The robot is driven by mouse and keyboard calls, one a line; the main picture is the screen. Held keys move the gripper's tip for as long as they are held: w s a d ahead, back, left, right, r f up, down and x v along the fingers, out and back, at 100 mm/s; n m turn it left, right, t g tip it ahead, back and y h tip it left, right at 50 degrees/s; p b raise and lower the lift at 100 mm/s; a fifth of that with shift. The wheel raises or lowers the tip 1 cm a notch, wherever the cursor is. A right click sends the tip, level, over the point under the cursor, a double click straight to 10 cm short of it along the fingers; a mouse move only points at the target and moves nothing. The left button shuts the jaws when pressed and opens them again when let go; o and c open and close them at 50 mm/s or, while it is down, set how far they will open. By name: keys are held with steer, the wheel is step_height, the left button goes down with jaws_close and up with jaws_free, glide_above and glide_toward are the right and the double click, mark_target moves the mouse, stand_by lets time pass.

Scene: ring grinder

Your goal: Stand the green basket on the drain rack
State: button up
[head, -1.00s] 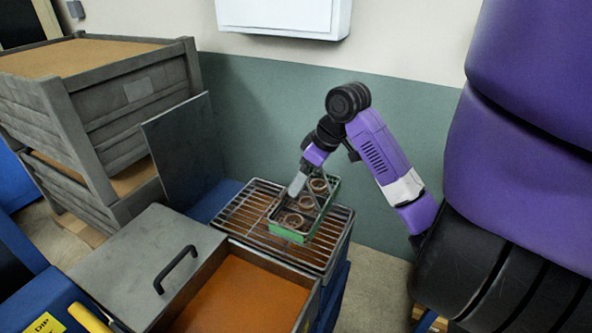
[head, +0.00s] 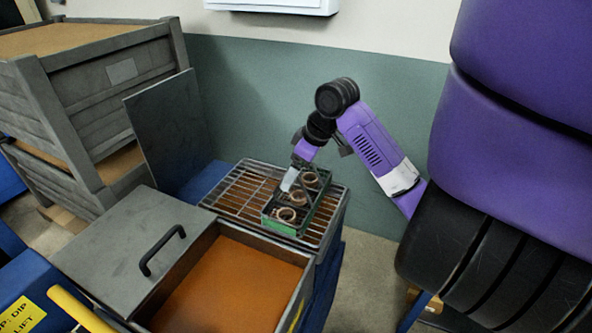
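The green basket (head: 284,226) stands upright on the drain rack (head: 238,192), towards the rack's right side. Several brown rings lie inside it. My gripper (head: 289,181) is at the basket, over its left part by the handle. The fingertips are small and partly hidden against the basket, so I cannot tell whether they are closed on it.
An open tank of orange-brown liquid (head: 225,290) lies in front of the rack, with a grey lid and black handle (head: 160,250) at its left. An upright dark panel (head: 165,130) and stacked grey crates (head: 95,95) stand at the left. A teal wall is behind.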

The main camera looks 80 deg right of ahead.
steer(key=o, duration=1.9)
steer(key=shift+o, duration=0.2)
steer(key=d+v, duration=0.1)
steer(key=v, duration=0.6)
steer(key=shift+a+r, duration=0.45)
steer(key=shift+a, duration=0.1)
steer(key=shift+s, duration=0.15)
